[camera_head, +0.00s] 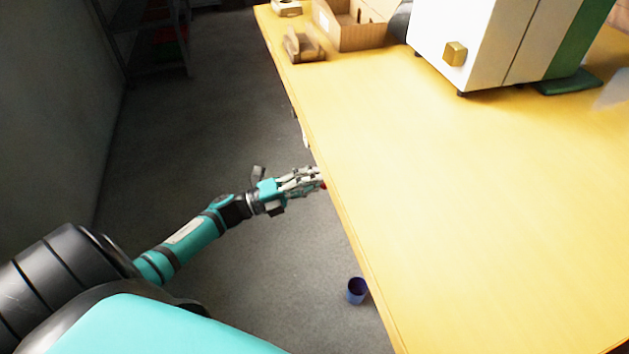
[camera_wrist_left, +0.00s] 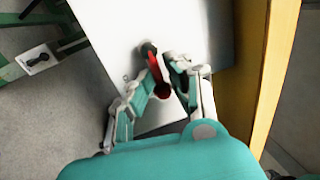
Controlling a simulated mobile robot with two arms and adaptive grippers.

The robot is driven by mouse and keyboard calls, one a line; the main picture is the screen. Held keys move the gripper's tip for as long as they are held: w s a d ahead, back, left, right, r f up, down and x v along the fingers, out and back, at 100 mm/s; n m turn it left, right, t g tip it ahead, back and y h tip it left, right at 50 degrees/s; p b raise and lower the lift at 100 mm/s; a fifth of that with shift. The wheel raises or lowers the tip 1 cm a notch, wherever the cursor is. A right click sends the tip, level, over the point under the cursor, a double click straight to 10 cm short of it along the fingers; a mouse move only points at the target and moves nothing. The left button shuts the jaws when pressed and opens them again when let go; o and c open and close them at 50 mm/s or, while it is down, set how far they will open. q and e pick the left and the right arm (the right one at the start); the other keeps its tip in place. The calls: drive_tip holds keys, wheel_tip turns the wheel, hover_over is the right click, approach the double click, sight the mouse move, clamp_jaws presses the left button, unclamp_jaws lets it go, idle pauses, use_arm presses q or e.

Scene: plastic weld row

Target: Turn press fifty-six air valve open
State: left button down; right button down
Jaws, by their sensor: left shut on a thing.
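My left gripper (camera_head: 320,179) reaches in from the left, low beside the table's left edge. A small bit of the red valve handle (camera_head: 323,187) shows at its fingertips, mostly hidden. In the left wrist view, the red handle (camera_wrist_left: 155,66) with a dark round end lies between the fingers of my left gripper (camera_wrist_left: 166,82), which is shut on it. The handle slants in front of a pale panel (camera_wrist_left: 120,35), with a dark fitting at its upper end. My right gripper is not in view.
The yellow table (camera_head: 450,200) has a wide clear top. A white and green machine (camera_head: 480,40), an open cardboard box (camera_head: 345,38) and a small brown item (camera_head: 303,46) stand at its back. A blue cup (camera_head: 356,290) is on the floor. A shelf (camera_head: 150,45) stands far left.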

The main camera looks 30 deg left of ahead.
use_arm(q)
drive_tip(key=shift+s+d+f, duration=0.1)
drive_tip(key=shift+s+f, duration=0.05)
drive_tip(key=shift+f, duration=0.15)
drive_tip(key=c, duration=1.5)
unclamp_jaws()
drive_tip(key=shift+o, duration=0.7)
drive_tip(key=shift+r, duration=0.1)
drive_tip(key=v, duration=1.2)
